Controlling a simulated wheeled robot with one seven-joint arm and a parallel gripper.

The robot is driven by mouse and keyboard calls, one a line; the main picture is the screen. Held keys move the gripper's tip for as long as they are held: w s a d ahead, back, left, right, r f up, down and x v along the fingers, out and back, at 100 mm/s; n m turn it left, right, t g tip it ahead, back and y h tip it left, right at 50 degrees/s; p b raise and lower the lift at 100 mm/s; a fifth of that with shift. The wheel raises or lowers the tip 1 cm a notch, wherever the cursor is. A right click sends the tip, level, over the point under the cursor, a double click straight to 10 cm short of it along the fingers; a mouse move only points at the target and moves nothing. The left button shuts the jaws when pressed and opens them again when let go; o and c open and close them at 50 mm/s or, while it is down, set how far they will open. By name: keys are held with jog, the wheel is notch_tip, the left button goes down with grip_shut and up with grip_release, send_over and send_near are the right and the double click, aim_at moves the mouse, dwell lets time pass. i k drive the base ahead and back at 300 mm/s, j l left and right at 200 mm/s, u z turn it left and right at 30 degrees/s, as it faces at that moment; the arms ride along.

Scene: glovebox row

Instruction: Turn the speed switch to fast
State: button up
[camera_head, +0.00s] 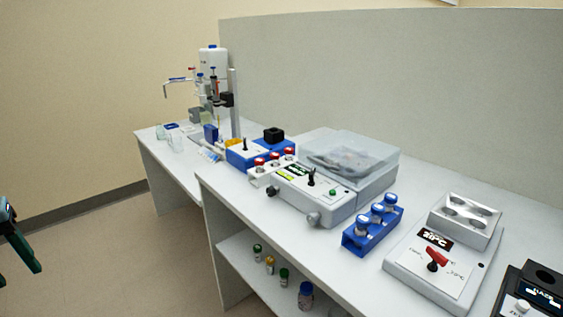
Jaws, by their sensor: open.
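A grey device with a clear lid (330,207) stands mid-bench, with a black lever switch (311,177) and a green button on its front panel. The lever stands roughly upright. A blue device (242,161) further left also has a small black toggle (246,145). The labels are too small to read, so I cannot tell which one is the speed switch. My gripper (20,250) shows only in part at the left edge, dark and green, open, over the floor and well apart from the bench.
A heater with a red knob (437,258) and a black device (532,290) stand further right. Bottles stand on the lower shelf (238,247). The floor at left is clear.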

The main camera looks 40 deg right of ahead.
aim_at(311, 174)
jog(key=i+u, duration=0.15)
jog(key=u, duration=0.3)
jog(key=i+l+u, duration=0.15)
jog(key=u, duration=0.7)
jog(key=l+u, duration=0.1)
jog(key=u, duration=0.35)
jog(key=i+l+u, duration=0.1)
jog(key=u, duration=0.3)
jog(key=l+u, duration=0.1)
jog(key=u, duration=0.3)
jog(key=l+u, duration=0.1)
jog(key=u, duration=0.35)
jog(key=l+u, duration=0.1)
jog(key=u, duration=0.7)
jog(key=k+u, duration=0.1)
jog(key=u, duration=0.75)
jog(key=l+u, duration=0.1)
jog(key=u, duration=0.7)
jog(key=k+j+u, duration=0.1)
jog(key=u, duration=0.7)
jog(key=k+u, duration=0.1)
jog(key=u, duration=0.75)
jog(key=j+u, duration=0.15)
jog(key=u, duration=0.65)
jog(key=j+u, duration=0.1)
jog(key=u, duration=0.75)
jog(key=j+u, duration=0.15)
jog(key=u, duration=0.65)
